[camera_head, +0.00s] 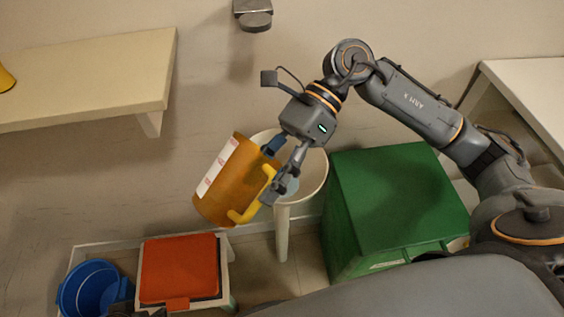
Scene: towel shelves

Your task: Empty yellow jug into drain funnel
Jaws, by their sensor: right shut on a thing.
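The yellow jug (225,180) is an amber-yellow vessel with a white and red label and a yellow handle. It is tilted, in front of and to the left of the drain funnel. My right gripper (275,172) is shut on the jug at its handle side and holds it in the air. The drain funnel (316,181) is a pale round basin on a white standpipe, partly hidden behind the jug and gripper. I cannot see any liquid leaving the jug.
A green bin (390,200) stands right of the funnel. A red-lidded container (180,268) and a blue bucket (88,288) are at the lower left. A wall shelf (90,75) is at upper left, with a yellow object (5,80) at its edge. A white table (530,95) is at right.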

